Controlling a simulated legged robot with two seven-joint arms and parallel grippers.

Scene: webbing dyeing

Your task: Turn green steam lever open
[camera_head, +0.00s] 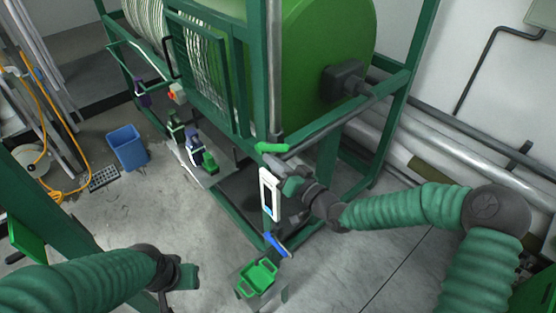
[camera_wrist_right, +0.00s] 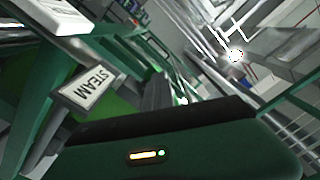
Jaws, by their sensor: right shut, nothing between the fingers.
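The green steam lever (camera_head: 272,148) is on the grey pipe at the corner of the green machine frame, lying roughly sideways in the head view. My right gripper (camera_head: 278,170) is shut and empty just below the lever, with a small gap seeming to lie between them. The lever cannot be made out for certain there. My left gripper (camera_head: 188,277) is low at the left, far from the lever; its finger opening is unclear.
A white panel (camera_head: 264,190) stands just below my right gripper. Green frame bars (camera_head: 328,134) and the large green drum (camera_head: 325,40) bound the space behind. A blue bin (camera_head: 127,147) stands on the floor at left.

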